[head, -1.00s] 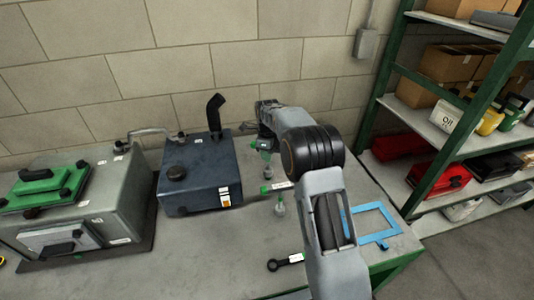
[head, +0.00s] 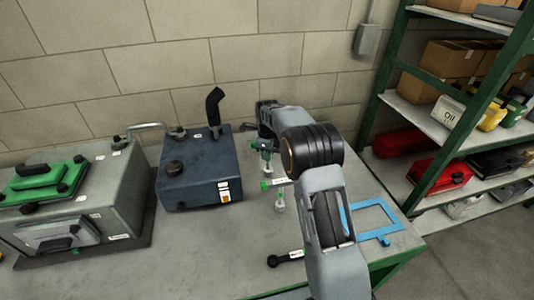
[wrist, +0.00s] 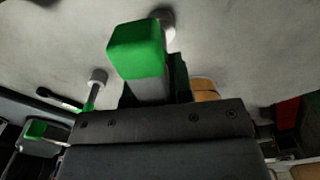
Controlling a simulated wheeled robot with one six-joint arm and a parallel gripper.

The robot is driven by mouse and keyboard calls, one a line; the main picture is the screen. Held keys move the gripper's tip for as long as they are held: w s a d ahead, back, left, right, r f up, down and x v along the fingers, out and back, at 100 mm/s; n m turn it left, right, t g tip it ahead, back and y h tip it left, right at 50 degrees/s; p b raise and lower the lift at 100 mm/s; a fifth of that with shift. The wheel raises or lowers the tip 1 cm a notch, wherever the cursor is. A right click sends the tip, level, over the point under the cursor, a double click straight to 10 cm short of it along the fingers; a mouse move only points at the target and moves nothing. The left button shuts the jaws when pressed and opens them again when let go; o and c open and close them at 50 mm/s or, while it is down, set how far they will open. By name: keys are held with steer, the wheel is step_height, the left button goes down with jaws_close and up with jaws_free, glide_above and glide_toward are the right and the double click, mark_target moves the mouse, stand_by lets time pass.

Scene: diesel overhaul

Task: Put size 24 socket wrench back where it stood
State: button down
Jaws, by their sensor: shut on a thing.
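My gripper (head: 264,146) is at the back of the workbench, partly hidden behind my arm. A round grey-white end (wrist: 166,20) shows just beyond that block, against the bench top. In the head view a pale foot (head: 270,169) shows below the gripper; I cannot tell whether it touches the bench. Size markings are unreadable.
A dark blue tank (head: 190,178) stands left of the gripper, with a grey case (head: 110,205) further left. A black tool (head: 284,258) lies near the front. A blue frame (head: 383,236) lies right of my arm. Shelving (head: 425,190) stands at the right.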

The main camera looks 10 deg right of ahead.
steer(key=c, duration=0.9)
jaws_free()
steer(key=shift+c, duration=0.2)
steer(key=shift+o, duration=0.4)
steer(key=o, duration=0.5)
steer(key=shift+r, duration=0.1)
steer(key=shift+r+p, duration=3.35)
steer(key=shift+r, duration=1.05)
